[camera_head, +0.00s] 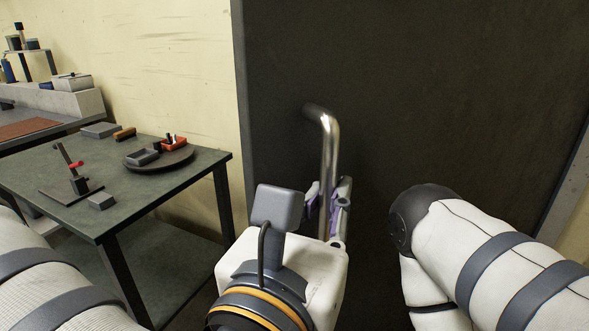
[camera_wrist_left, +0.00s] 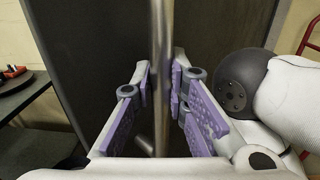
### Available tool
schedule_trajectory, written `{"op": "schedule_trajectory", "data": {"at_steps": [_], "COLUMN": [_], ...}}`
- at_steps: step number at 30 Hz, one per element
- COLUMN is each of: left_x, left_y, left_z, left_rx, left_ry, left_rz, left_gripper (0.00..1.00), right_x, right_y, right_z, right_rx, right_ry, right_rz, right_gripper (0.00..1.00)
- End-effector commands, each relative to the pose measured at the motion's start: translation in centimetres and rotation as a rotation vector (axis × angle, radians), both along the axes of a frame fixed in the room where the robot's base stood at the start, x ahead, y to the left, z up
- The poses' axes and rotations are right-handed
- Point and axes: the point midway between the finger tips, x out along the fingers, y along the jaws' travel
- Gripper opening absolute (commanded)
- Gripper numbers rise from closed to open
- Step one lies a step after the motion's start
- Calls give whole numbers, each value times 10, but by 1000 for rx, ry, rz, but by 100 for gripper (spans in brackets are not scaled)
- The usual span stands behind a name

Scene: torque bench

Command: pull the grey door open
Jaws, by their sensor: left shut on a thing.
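The dark grey door (camera_head: 430,95) fills the middle and right of the head view and also shows behind the fingers in the left wrist view (camera_wrist_left: 105,45). A shiny metal bar handle (camera_head: 328,140) stands upright on it, bent toward the door at its top. My left gripper (camera_head: 327,207) is at the handle's lower part, its purple-padded fingers shut around the bar. In the left wrist view the handle (camera_wrist_left: 161,50) runs between the two fingers. My right gripper is not in either view; only the right arm shows, at the right.
A dark workbench (camera_head: 130,205) stands left of the door with a round tray (camera_head: 178,162) and small parts on it. A second bench (camera_head: 50,135) is behind it. A red tubular frame (camera_wrist_left: 306,45) shows at the right of the left wrist view.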

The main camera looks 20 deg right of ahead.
Motion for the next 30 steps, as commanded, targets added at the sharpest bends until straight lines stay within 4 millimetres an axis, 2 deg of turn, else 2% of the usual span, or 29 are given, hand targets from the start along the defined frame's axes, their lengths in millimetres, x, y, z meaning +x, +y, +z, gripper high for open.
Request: {"op": "schedule_trajectory", "data": {"at_steps": [1, 7, 22, 23, 25, 30], "left_x": [-11, -28, -32, -32, -32, -32], "left_y": [-4, -11, -13, -13, -12, -12], "left_z": [5, 3, 1, 1, 1, 1], "left_rx": [2, -1, -3, -3, -3, -3], "left_ry": [-9, -6, -3, -3, -2, -2], "left_rz": [-9, -11, -10, -10, -9, -8], "left_gripper": [0, 0, 0, 18, 34, 35], "right_x": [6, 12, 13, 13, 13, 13], "right_y": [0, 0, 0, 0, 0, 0], "right_z": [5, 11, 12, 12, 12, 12], "right_rx": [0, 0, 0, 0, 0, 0], "right_ry": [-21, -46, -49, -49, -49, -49], "right_rz": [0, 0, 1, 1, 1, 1], "right_gripper": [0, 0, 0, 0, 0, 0]}}
